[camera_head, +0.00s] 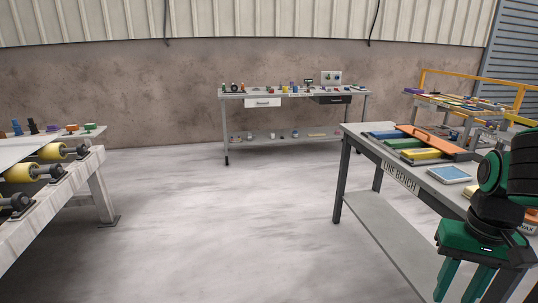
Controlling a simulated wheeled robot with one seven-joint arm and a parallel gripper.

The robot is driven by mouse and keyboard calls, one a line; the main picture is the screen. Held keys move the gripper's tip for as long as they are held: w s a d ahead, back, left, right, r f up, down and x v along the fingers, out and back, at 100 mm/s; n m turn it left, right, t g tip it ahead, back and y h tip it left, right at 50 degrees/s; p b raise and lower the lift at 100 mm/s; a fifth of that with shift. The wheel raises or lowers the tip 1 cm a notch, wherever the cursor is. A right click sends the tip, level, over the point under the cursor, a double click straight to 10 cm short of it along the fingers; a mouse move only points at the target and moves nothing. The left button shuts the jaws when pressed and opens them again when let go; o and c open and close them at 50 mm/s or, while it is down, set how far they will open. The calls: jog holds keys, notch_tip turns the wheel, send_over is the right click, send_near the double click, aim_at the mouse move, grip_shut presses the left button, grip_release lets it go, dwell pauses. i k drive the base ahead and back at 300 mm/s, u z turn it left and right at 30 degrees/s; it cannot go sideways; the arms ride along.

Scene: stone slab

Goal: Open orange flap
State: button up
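The orange flap (428,137) lies on the line bench (358,137) at the right. My gripper (455,285) hangs at the lower right, in front of the bench and well apart from the flap. Its two green fingers point down with a gap between them, and nothing shows between them.
A blue-topped box (449,174) sits on the bench nearer me. A long table (295,93) with small items stands by the back wall. A roller conveyor (50,175) is at the left. The grey floor between them is clear. A yellow rail (470,78) stands behind the bench.

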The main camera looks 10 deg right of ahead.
aim_at(446, 147)
jog(key=u, duration=0.05)
jog(key=i, duration=1.15)
jog(key=z, duration=0.4)
jog(key=i, duration=1.2)
jog(key=z, duration=0.95)
jog(key=i, duration=0.85)
jog(key=z, duration=0.5)
